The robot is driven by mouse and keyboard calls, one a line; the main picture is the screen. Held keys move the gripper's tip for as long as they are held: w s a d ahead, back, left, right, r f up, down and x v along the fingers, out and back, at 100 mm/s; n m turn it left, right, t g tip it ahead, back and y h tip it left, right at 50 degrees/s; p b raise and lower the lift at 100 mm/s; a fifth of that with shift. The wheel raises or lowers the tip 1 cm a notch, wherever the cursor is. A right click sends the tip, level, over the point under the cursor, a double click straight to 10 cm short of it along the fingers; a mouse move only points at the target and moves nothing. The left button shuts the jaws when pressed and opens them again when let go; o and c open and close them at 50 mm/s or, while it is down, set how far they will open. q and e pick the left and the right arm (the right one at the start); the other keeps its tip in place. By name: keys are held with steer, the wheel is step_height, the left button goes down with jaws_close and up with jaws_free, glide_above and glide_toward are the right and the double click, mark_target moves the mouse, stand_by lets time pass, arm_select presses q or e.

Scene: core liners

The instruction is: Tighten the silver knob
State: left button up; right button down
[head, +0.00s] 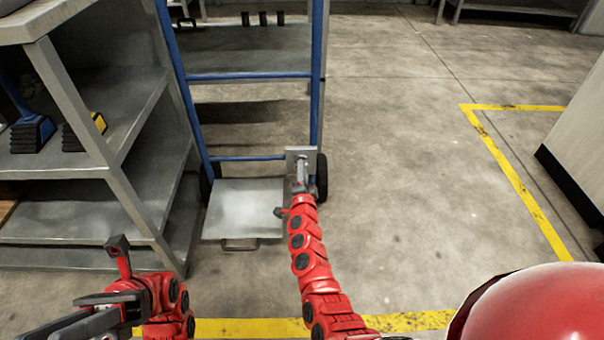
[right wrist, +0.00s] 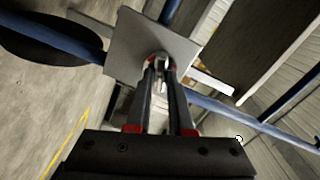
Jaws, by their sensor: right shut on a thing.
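The silver knob (right wrist: 159,66) sits on a square grey metal plate (right wrist: 150,42) fixed on the blue hand truck. The plate also shows in the head view (head: 301,153), at the truck's right upright. My right gripper (right wrist: 160,72) is shut on the knob; its two dark fingers reach straight to the plate and hide part of the knob. In the head view my right gripper (head: 300,177) ends just below the plate. My left gripper (head: 70,322) is at the bottom left, away from the truck and partly cut off; its jaw opening is unclear.
The blue hand truck (head: 318,90) stands upright, with black wheels and a grey toe plate (head: 243,209) low in front. A grey shelf unit (head: 90,215) stands close at the left. Open concrete floor (head: 420,190) lies to the right, with yellow lines.

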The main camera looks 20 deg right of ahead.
arm_select(q)
steer(key=s+a+m+t+y+b, duration=0.2)
steer(key=s+a+m+t+y, duration=0.3)
steer(key=s+t, duration=0.3)
steer(key=shift+s+a+r+t+y, duration=0.2)
steer(key=shift+a+t+y, duration=0.4)
steer(key=shift+a, duration=0.15)
arm_select(e)
steer(key=shift+m, duration=2.2)
steer(key=c, duration=0.8)
jaws_free()
